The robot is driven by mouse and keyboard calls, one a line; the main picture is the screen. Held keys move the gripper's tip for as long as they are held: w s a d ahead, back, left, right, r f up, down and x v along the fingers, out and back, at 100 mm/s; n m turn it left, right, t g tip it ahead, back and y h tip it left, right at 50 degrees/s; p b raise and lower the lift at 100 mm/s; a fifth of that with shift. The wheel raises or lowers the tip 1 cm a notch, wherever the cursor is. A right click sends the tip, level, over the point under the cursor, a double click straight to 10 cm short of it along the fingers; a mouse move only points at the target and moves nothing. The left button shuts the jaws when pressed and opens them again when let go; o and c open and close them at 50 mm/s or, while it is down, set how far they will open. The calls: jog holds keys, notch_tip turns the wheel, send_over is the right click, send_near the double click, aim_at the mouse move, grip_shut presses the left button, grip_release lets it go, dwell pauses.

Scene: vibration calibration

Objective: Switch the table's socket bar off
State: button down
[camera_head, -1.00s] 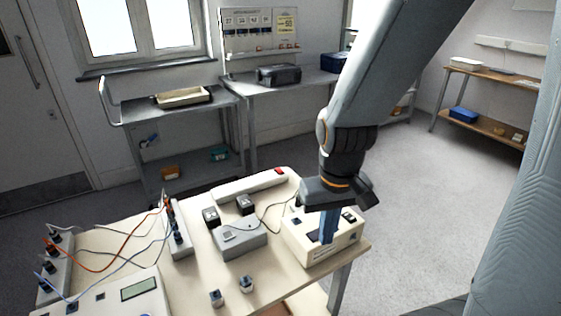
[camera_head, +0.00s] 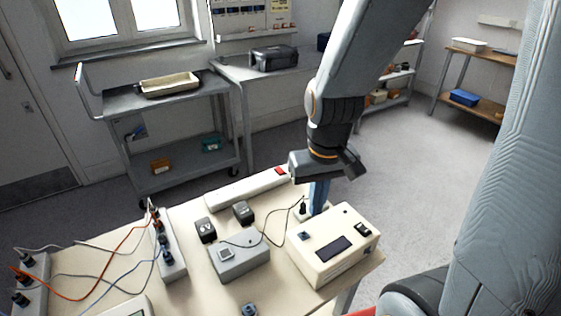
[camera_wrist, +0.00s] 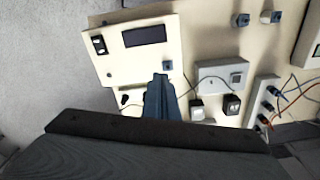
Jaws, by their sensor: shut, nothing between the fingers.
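The socket bar (camera_head: 245,189) is a long white strip along the far edge of the table (camera_head: 190,212). Its red switch (camera_head: 281,171) is at its right end; whether it is lit is too small to tell. My gripper (camera_head: 317,208) is shut and empty, its blue fingers pointing down just right of that end and behind the cream meter box. The fingertips look close to the tabletop; contact cannot be told. In the wrist view my gripper (camera_wrist: 160,80) points toward the meter box's edge, and the socket bar is not visible there, likely hidden by my gripper.
The cream meter box (camera_head: 345,262) stands at the table's right. Wired terminal strips (camera_head: 170,255) stand left. A grey trolley (camera_head: 125,105) is behind.

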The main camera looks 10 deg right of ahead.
aim_at(279, 167)
jog(key=w+d+n+t+y, duration=0.1)
jog(key=w+n+t, duration=0.1)
jog(key=w, duration=2.7)
jog(key=shift+w+r+n+t, duration=0.25)
jog(key=shift+r+n+t, duration=0.15)
jog(key=shift+n, duration=0.3)
jog(key=shift+d, duration=0.1)
jog(key=p+x, duration=0.1)
jog(key=x, duration=0.3)
jog(key=p+x, duration=0.1)
jog(key=x, duration=0.4)
jog(key=p+x, duration=0.1)
jog(key=x, duration=0.3)
jog(key=shift+s+f, duration=0.25)
jog(key=shift+f, duration=0.25)
jog(key=shift+w+f, duration=0.1)
jog(key=shift+f, duration=0.1)
